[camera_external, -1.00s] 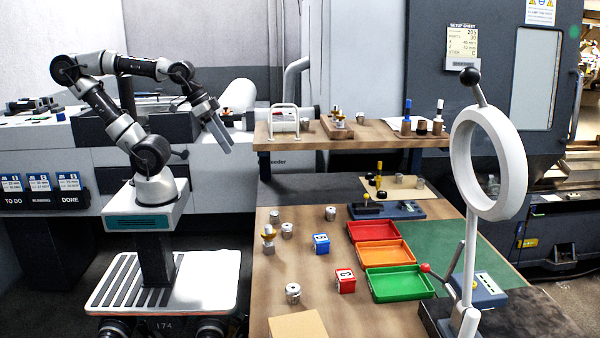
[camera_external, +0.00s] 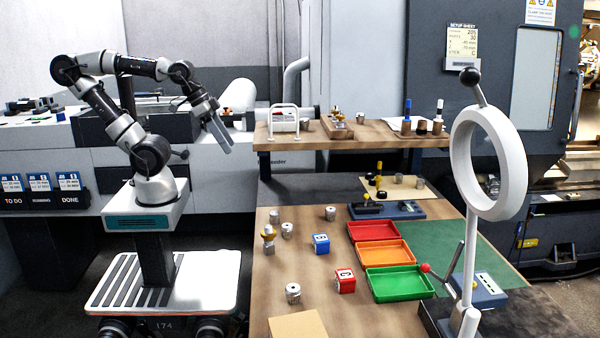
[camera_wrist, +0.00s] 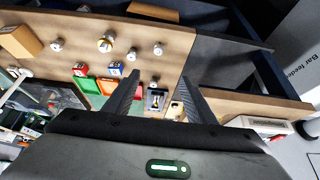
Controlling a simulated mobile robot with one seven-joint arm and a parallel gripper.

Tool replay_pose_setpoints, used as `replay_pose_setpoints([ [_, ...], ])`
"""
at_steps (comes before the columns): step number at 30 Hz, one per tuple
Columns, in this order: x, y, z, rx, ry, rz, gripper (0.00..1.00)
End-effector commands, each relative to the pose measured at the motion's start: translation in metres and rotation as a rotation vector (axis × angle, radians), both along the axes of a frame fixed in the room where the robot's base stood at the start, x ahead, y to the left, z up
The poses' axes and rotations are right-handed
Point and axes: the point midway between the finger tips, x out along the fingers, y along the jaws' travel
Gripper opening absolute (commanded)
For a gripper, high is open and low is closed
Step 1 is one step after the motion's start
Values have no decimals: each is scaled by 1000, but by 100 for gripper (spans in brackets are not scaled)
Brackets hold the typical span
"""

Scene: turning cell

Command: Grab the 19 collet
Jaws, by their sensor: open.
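Several small silver metal collets lie on the wooden table: one near the front (camera_external: 293,293), one at the left (camera_external: 287,230), one behind it (camera_external: 274,217), and one further right (camera_external: 330,213). Any size marks are too small to read, so I cannot tell which is the 19 collet. A taller metal piece (camera_external: 268,240) stands at the table's left edge; it shows a brass-coloured part in the wrist view (camera_wrist: 105,42). My gripper (camera_external: 224,142) is open and empty, raised left of the table, apart from all the collets. Its spread fingers show in the wrist view (camera_wrist: 160,78).
Blue (camera_external: 321,243) and red (camera_external: 345,281) blocks stand beside red (camera_external: 372,230), orange (camera_external: 381,253) and green (camera_external: 400,283) trays. A raised shelf (camera_external: 350,133) crosses the back. A white ring magnifier (camera_external: 462,165) stands at right. A cardboard box (camera_external: 298,326) sits at the front.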

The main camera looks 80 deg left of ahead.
Motion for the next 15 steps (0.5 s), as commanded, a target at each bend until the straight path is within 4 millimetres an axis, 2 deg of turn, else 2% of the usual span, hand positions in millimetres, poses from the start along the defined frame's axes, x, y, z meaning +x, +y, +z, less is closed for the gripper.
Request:
replay_pose_setpoints([
  [4, 2, -1, 1, -6, -2, 7, 51],
  [7, 19, -6, 9, -62, -15, 68, 51],
  [11, 66, -23, 30, -225, -44, 238, 51],
  [15, 122, -44, 54, -425, -60, 442, 51],
])
